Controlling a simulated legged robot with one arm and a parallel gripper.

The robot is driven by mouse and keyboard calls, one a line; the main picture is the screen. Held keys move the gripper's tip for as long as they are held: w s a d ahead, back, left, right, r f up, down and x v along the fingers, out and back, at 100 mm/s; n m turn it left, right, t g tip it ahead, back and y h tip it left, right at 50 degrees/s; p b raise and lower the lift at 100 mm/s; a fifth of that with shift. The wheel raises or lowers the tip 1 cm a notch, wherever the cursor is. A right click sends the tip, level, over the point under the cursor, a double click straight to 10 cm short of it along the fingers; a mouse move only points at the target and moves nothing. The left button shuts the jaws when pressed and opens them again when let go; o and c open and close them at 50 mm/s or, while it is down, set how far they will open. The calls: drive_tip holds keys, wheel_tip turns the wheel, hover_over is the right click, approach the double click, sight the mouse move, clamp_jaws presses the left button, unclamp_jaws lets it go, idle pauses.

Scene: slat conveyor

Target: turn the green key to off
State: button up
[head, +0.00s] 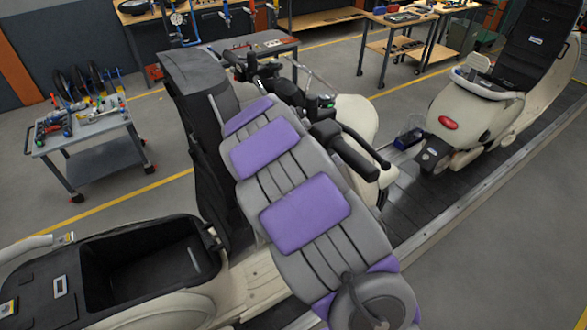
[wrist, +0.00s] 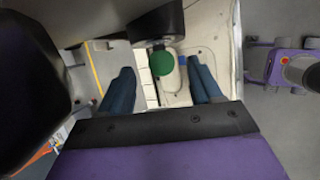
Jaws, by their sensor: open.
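The green key (wrist: 162,62) shows in the wrist view as a round green head at the upper middle, below a dark cylindrical part and in front of a cream panel. My gripper (wrist: 160,82) is open, with one dark blue finger on each side of the key in the picture. Gaps show between the key and both fingers, and I cannot tell how far beyond the fingertips it lies. In the head view my grey and purple arm covers much of the cream scooter (head: 357,118), and the key and fingertips cannot be made out there.
The slat conveyor (head: 410,200) carries the scooter, another cream scooter (head: 475,110) at right, and a cream body with an open black compartment (head: 140,265) at lower left. Black handlebar grips (head: 345,155) stick out beside my arm. A tool cart (head: 95,130) stands at left.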

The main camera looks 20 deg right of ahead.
drive_tip(key=shift+x, duration=1.1)
drive_tip(key=shift+d, duration=0.15)
drive_tip(key=shift+c, duration=0.4)
